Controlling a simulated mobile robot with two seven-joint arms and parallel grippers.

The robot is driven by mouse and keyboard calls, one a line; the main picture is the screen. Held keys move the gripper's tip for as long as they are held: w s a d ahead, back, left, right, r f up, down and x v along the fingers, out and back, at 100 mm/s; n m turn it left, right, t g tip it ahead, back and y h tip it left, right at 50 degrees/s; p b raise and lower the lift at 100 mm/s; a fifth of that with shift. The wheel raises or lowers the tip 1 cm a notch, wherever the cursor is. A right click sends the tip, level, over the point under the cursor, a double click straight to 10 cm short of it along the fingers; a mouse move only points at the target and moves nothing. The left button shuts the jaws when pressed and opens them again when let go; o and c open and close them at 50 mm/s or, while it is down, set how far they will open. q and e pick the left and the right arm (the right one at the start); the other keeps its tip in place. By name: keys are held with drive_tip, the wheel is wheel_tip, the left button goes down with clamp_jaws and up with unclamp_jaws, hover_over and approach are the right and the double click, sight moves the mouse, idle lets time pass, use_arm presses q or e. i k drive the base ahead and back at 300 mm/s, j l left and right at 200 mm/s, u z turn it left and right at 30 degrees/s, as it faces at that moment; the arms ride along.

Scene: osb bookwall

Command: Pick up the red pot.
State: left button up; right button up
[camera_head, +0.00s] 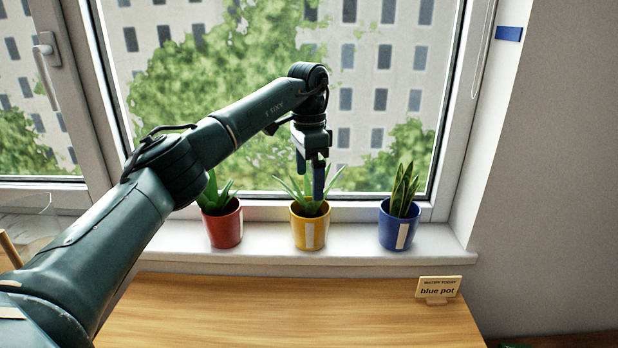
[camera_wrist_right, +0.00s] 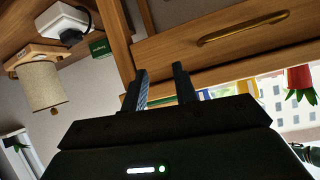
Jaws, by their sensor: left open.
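The red pot (camera_head: 222,230), holding a green plant, stands upright on the windowsill, left of the yellow pot (camera_head: 298,230) and the blue pot (camera_head: 388,230). My left gripper (camera_head: 310,178) points down, open, in front of or over the yellow pot's plant, to the right of the red pot. My left arm hides part of the red pot's plant. In the right wrist view, a red pot (camera_wrist_right: 298,78) appears upside down at the right edge. My right gripper (camera_wrist_right: 161,82) shows its two fingers apart, with nothing between them.
A small card (camera_head: 438,288) reading "blue pot" stands on the wooden tabletop (camera_head: 280,310), which is otherwise mostly clear. The window (camera_head: 360,100) is close behind the pots. The right wrist view shows a wooden drawer (camera_wrist_right: 230,45) and a paper roll (camera_wrist_right: 42,85).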

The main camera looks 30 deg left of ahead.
sight(221, 214)
drive_tip(key=k+l, duration=0.65)
drive_tip(key=k, duration=0.25)
